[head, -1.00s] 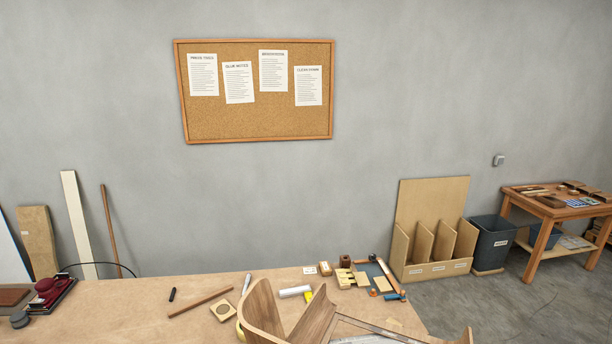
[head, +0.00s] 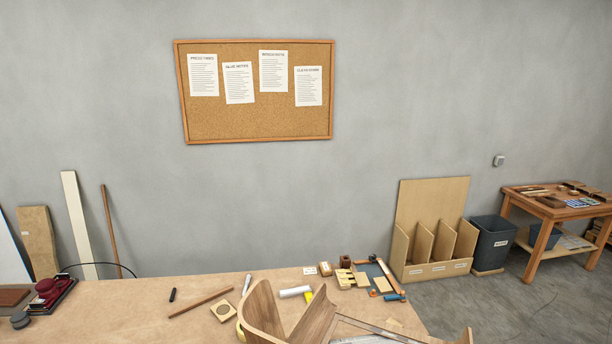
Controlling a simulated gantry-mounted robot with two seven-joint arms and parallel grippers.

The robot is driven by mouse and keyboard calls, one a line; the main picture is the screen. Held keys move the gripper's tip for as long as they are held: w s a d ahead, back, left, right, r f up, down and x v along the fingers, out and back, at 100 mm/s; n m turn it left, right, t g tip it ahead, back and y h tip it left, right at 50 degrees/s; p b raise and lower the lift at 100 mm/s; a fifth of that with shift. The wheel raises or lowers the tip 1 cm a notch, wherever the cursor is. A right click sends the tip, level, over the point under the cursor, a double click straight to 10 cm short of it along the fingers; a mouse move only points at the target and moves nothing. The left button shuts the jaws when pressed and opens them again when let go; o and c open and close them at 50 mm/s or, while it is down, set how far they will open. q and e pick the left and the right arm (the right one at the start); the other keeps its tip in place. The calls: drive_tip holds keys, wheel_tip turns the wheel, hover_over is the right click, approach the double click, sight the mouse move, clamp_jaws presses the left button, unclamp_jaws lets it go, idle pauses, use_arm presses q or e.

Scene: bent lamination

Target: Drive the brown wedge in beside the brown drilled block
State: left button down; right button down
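Neither of my grippers is in the head view. A small dark brown block (head: 345,261) stands near the back edge of the workbench; it is too small to tell whether it is drilled. I cannot pick out the brown wedge for certain. A large curved wooden piece (head: 262,309) rises at the bottom centre, with a pointed wooden part (head: 317,318) beside it. The lower parts of both are cut off by the picture's edge.
The workbench (head: 150,305) carries a square piece with a round hole (head: 223,311), a brown rod (head: 200,302), a white roll (head: 294,291), a light slotted block (head: 345,278) and a red sander (head: 50,291). The left middle of the bench is mostly clear. A divided wooden rack (head: 432,270) stands behind, right.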

use_arm(q)
drive_tip(key=shift+s+f+p, duration=0.2)
drive_tip(key=shift+s+p, duration=0.1)
drive_tip(key=shift+s, duration=0.15)
idle(0.7)
idle(0.5)
drive_tip(key=shift+w+f+b, duration=0.1)
drive_tip(key=shift+w+b, duration=0.3)
drive_tip(key=shift+w, duration=0.05)
idle(0.4)
drive_tip(key=shift+w, duration=0.1)
drive_tip(key=shift+r, duration=0.3)
drive_tip(key=r+p, duration=0.3)
drive_tip(key=shift+w, duration=0.2)
wheel_tip(320, 180, up, 4)
drive_tip(key=p, duration=0.4)
drive_tip(key=shift+f, duration=0.1)
